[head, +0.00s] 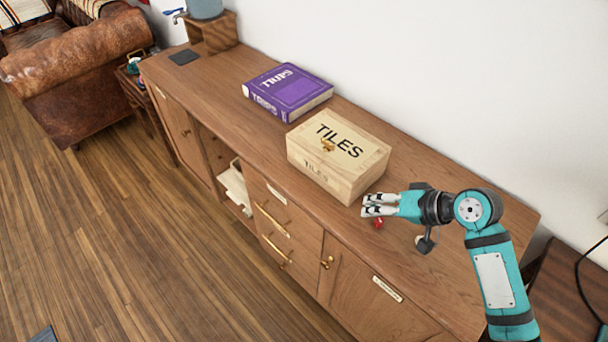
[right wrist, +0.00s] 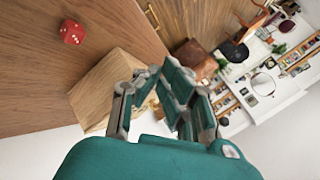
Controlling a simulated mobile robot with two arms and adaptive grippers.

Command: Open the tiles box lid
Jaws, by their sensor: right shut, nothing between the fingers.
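The pale wooden tiles box (head: 310,171) stands on the long wooden sideboard. My left gripper is not in view.
A red die (head: 378,223) lies on the sideboard (head: 440,215) just below my right gripper; it also shows in the right wrist view (right wrist: 72,31). A purple book (head: 290,90) lies behind and left of the box. The white wall (head: 420,80) runs along the back.

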